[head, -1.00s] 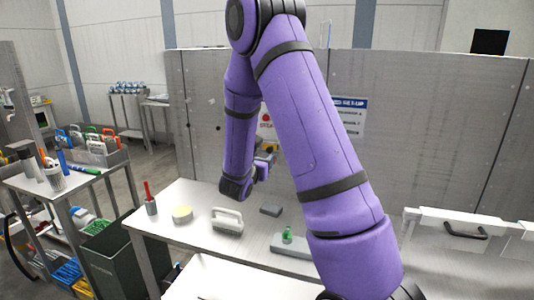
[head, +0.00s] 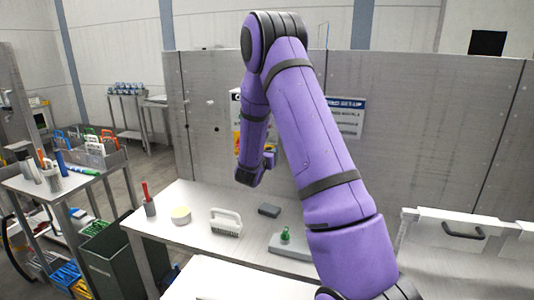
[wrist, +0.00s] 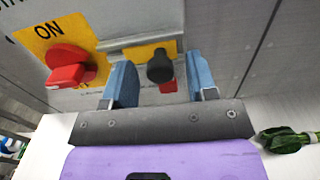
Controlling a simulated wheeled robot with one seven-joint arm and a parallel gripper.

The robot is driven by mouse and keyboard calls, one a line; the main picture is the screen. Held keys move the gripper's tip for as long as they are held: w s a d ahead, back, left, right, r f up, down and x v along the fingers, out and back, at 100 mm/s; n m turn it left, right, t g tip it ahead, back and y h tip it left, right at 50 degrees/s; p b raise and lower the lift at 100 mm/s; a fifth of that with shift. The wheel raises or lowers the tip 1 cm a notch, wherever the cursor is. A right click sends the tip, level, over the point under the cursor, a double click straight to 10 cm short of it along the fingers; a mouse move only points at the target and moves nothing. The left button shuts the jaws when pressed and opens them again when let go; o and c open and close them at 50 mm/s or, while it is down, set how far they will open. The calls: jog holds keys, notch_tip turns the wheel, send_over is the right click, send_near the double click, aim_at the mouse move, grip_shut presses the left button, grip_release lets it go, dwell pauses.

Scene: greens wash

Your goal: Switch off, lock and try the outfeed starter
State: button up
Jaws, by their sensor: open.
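In the wrist view, the starter's red rotary handle (wrist: 70,68) sits on a yellow plate (wrist: 42,38) marked ON, left of my gripper. Any lower label is mostly hidden by the handle. To its right, a metal strip (wrist: 140,42) crosses a second yellow plate, with a round black knob (wrist: 160,68) standing out from it. My gripper (wrist: 159,70) is open, its two blue fingers on either side of the black knob; I cannot tell whether they touch it. A small red piece (wrist: 167,87) shows below the knob. No padlock can be made out clearly.
A crowded trolley (head: 85,183) and dark bin (head: 112,262) stand left.

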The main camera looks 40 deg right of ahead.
jog(key=shift+w+d, duration=0.1)
jog(key=shift+d, duration=0.05)
jog(key=shift+c, duration=0.5)
grip_shut()
jog(key=shift+w+a+r, duration=0.1)
jog(key=shift+w+a, duration=0.45)
jog(key=shift+w, duration=0.3)
jog(key=shift+w+a, duration=0.5)
jog(key=shift+w, duration=0.35)
jog(key=shift+o, duration=0.5)
grip_release()
jog(key=v, duration=1)
jog(key=shift+a, duration=0.4)
jog(key=shift+s, duration=0.15)
